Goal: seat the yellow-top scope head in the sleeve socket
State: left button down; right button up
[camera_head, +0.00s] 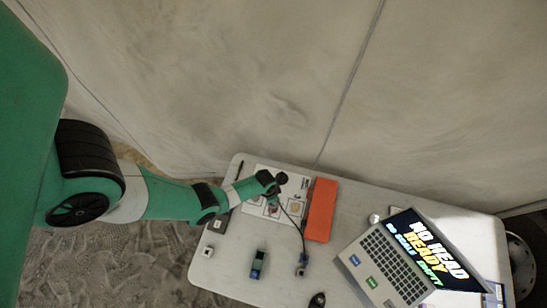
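My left arm reaches in from the left, and its gripper (275,190) is over the printed white sheet on the table. The fingers are too small and dark to tell open from shut, or whether they hold anything. A dark round piece (282,178) is at the gripper's tip, and a thin dark cable runs from near there to a small device (301,262) at the front. A green and blue piece (258,264) lies on the table left of that device. I cannot make out a yellow top or identify the sleeve socket. My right gripper is not in view.
An orange block or case (321,208) lies right of the sheet (248,207). An open laptop (383,264) stands at the right; its screen shows text including "NO HEAD". A small white square piece (208,250) and a dark object (317,300) lie near the table's edges.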

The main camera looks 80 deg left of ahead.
pick_arm(q)
jog(key=shift+f+b, duration=0.35)
jog(key=shift+f, duration=0.1)
jog(key=c, duration=0.5)
grip_release()
jog(key=shift+c, duration=0.2)
jog(key=shift+r, duration=0.15)
